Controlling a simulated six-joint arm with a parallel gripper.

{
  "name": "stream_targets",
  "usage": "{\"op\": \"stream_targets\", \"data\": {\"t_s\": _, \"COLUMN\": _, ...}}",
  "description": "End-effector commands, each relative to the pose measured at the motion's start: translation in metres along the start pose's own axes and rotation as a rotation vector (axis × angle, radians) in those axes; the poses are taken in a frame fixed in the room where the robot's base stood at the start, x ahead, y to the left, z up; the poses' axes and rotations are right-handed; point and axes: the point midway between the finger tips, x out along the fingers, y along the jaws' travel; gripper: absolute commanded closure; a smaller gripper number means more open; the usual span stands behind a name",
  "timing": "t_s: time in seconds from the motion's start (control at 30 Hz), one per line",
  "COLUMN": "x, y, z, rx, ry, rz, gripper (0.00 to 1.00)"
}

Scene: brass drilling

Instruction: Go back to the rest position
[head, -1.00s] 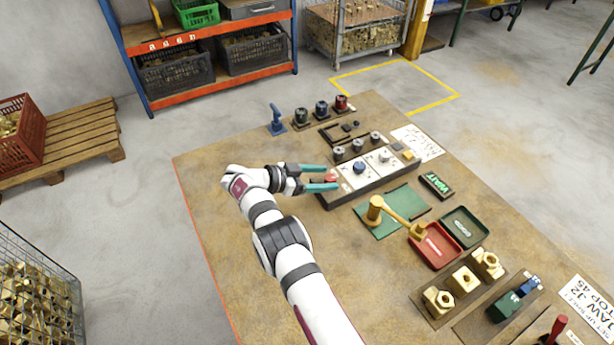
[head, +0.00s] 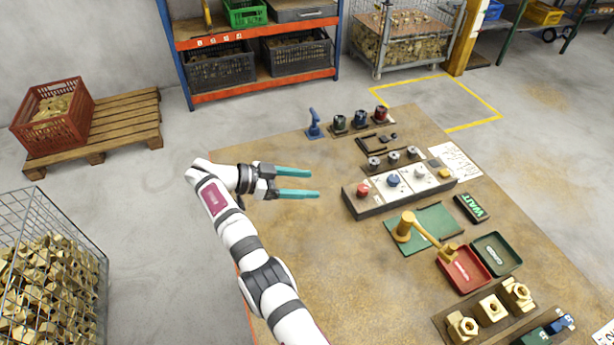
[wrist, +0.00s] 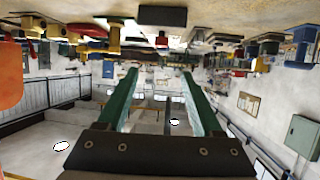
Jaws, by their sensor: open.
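My gripper (head: 317,183) is open and empty, its two teal fingers pointing right above the left part of the brown worktable (head: 350,270). The fingers also show in the wrist view (wrist: 160,75), spread apart with nothing between them; that view looks upside down across the workshop. The control panel (head: 400,190) with a red, a blue and a white knob lies to the right of the fingertips, with a gap between them.
Brass nuts (head: 490,308) sit at the front right. A blue tool (head: 314,125) stands at the table's back edge. The table's left part is clear.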

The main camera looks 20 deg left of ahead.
Motion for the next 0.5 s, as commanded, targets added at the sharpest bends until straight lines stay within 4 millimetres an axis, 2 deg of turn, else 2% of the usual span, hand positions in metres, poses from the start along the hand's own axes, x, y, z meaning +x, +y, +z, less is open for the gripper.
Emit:
{"op": "stream_targets", "data": {"t_s": 0.17, "x": 0.001, "y": -0.002, "z": -0.004, "rx": 0.013, "ry": -0.001, "rz": -0.005, "gripper": 0.32}}
{"op": "stream_targets", "data": {"t_s": 0.27, "x": 0.014, "y": -0.025, "z": -0.042, "rx": 0.14, "ry": 0.005, "rz": -0.063, "gripper": 0.32}}
{"op": "stream_targets", "data": {"t_s": 0.37, "x": 0.038, "y": -0.066, "z": -0.126, "rx": 0.358, "ry": 0.022, "rz": -0.226, "gripper": 0.32}}
{"op": "stream_targets", "data": {"t_s": 0.4, "x": 0.047, "y": -0.082, "z": -0.165, "rx": 0.434, "ry": 0.026, "rz": -0.318, "gripper": 0.32}}
{"op": "stream_targets", "data": {"t_s": 0.47, "x": 0.057, "y": -0.1, "z": -0.227, "rx": 0.52, "ry": 0.022, "rz": -0.477, "gripper": 0.32}}
{"op": "stream_targets", "data": {"t_s": 0.5, "x": 0.06, "y": -0.107, "z": -0.27, "rx": 0.554, "ry": 0.009, "rz": -0.6, "gripper": 0.32}}
